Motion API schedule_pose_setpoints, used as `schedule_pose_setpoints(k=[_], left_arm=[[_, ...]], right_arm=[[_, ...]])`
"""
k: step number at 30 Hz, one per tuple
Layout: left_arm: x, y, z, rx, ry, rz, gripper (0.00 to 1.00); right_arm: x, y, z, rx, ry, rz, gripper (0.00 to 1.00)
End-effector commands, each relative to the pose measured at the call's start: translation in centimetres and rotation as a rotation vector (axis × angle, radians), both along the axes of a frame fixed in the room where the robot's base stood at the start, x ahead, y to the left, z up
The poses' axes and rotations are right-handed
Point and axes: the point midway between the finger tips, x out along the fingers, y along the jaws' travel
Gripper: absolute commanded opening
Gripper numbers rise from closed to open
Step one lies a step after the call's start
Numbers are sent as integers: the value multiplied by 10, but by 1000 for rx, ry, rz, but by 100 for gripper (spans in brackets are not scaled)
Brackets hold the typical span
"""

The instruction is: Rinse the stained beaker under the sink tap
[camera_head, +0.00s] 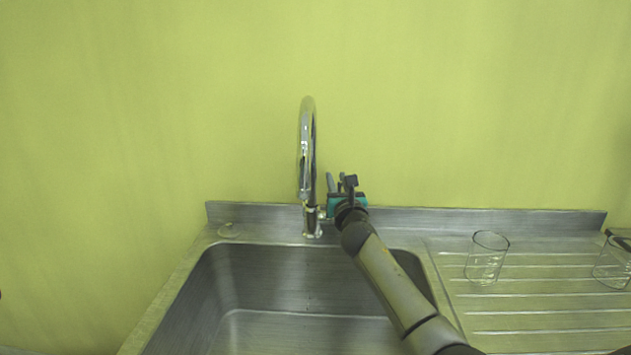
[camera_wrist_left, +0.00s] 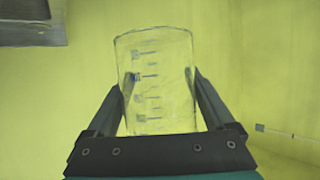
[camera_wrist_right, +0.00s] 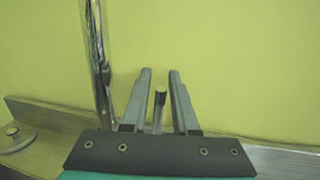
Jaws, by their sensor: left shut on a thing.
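A clear glass beaker with printed graduation marks (camera_wrist_left: 158,95) is between the fingers of my left gripper (camera_wrist_left: 161,78), which is shut on it in the left wrist view. Any stain on it is hard to make out. The head view does not show this gripper or beaker. The curved chrome tap (camera_head: 306,150) rises behind the sink (camera_head: 290,275); it also shows in the right wrist view (camera_wrist_right: 97,60). My right gripper (camera_head: 342,182) is just right of the tap. In the right wrist view the gripper (camera_wrist_right: 160,72) is open, with the small tap lever (camera_wrist_right: 159,105) between its fingers.
Two clear glass beakers stand on the ribbed drainboard (camera_head: 530,322) to the right, one nearer the basin (camera_head: 487,258) and one at the right edge (camera_head: 612,264). A small round fitting (camera_head: 229,230) is at the sink's back left corner. The basin looks empty.

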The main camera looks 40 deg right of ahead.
Motion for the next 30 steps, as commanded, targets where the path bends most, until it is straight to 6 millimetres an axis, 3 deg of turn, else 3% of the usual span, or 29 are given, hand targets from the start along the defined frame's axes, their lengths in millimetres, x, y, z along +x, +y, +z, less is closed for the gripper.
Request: schedule_pose_setpoints(k=[4,16,30], left_arm=[[0,0,0,0,-1,0,29],[0,0,5,0,-1,0,29],[0,0,31,0,-1,0,29]], right_arm=[[0,0,0,0,0,0,44],[-6,4,-1,0,2,1,44],[-64,35,-9,0,3,1,44]])
